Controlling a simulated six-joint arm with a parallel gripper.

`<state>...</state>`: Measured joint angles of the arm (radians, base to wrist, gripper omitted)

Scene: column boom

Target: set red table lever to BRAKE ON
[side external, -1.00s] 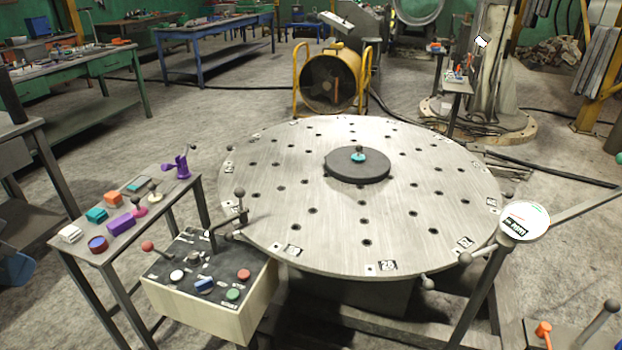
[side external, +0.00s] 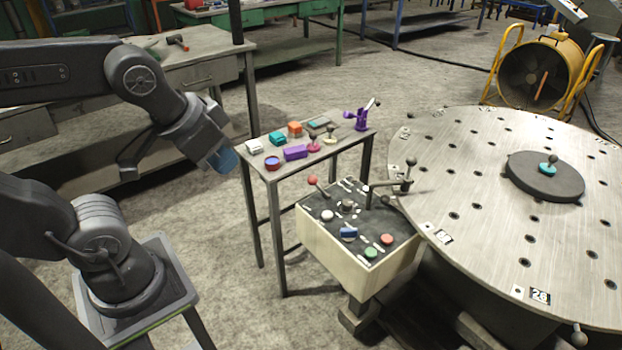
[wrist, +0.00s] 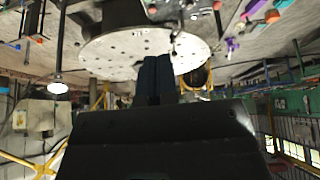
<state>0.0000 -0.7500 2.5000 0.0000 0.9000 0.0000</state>
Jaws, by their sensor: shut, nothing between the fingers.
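The red-knobbed lever (side external: 313,181) stands at the back left corner of the control box (side external: 330,240) beside the round table. Its shaft leans to the left, with the red ball up. The labels beside it are too small to read. My gripper (side external: 226,164) hangs at the left of the side view, apart from the lever and left of the small side stand. In the wrist view its two dark blue fingers (wrist: 155,72) lie together with nothing between them. I cannot make out the red lever clearly in the wrist view.
The side stand (side external: 262,172), with several small coloured items, lies between my gripper and the control box. A crank with a dark knob (side external: 407,183) rises at the box's right. The round table (side external: 470,190) fills the right side.

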